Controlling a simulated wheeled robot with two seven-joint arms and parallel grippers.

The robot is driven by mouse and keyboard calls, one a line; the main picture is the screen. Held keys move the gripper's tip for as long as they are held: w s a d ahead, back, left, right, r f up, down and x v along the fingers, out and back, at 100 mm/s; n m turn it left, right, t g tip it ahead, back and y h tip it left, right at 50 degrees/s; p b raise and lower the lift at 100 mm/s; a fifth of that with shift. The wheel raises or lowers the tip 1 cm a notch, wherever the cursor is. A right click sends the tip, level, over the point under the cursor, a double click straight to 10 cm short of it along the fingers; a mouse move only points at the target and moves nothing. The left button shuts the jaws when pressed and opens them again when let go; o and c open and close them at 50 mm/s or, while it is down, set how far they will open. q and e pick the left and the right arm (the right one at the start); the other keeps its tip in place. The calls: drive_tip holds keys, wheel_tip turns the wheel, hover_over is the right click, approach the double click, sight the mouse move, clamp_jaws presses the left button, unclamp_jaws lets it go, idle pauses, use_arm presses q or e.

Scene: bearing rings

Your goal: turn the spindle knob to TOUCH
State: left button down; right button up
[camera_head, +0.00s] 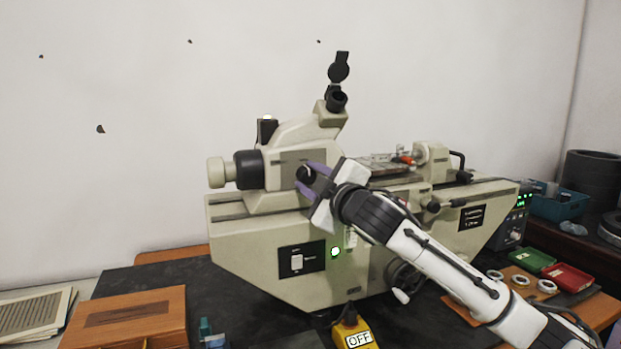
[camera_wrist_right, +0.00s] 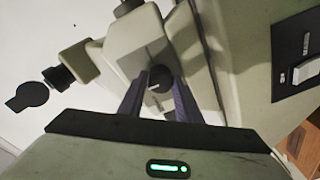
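The spindle knob (camera_head: 305,174) is a small round black knob on the front face of the cream measuring machine (camera_head: 275,245). My right gripper (camera_head: 310,178) reaches it from the lower right, with purple fingers on either side of it. In the right wrist view the knob (camera_wrist_right: 160,80) sits between the two fingertips of my right gripper (camera_wrist_right: 161,78). The fingers are apart, and a narrow gap seems to show beside the knob; contact is hard to judge. A light mark shows on the knob, but the TOUCH lettering cannot be read. My left gripper is not in view.
An eyepiece (camera_head: 337,100) rises above the machine. A switch panel (camera_head: 302,259) and a green light lie below the knob. A wooden box (camera_head: 130,318) stands at front left, a yellow OFF tag block (camera_head: 352,333) at front. Rings and green and red trays (camera_head: 567,279) lie right.

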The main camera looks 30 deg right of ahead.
drive_tip(key=c, duration=0.5)
drive_tip(key=shift+m, duration=1.4)
drive_tip(key=m, duration=0.3)
drive_tip(key=shift+m, duration=0.3)
drive_tip(key=m, duration=0.2)
drive_tip(key=shift+m, duration=0.4)
drive_tip(key=m+p, duration=0.1)
drive_tip(key=m, duration=0.3)
drive_tip(key=shift+m+h+p, duration=0.3)
drive_tip(key=shift+m+p, duration=0.1)
drive_tip(key=shift+m+h, duration=0.4)
drive_tip(key=shift+m, duration=1.9)
drive_tip(key=shift+d, duration=0.1)
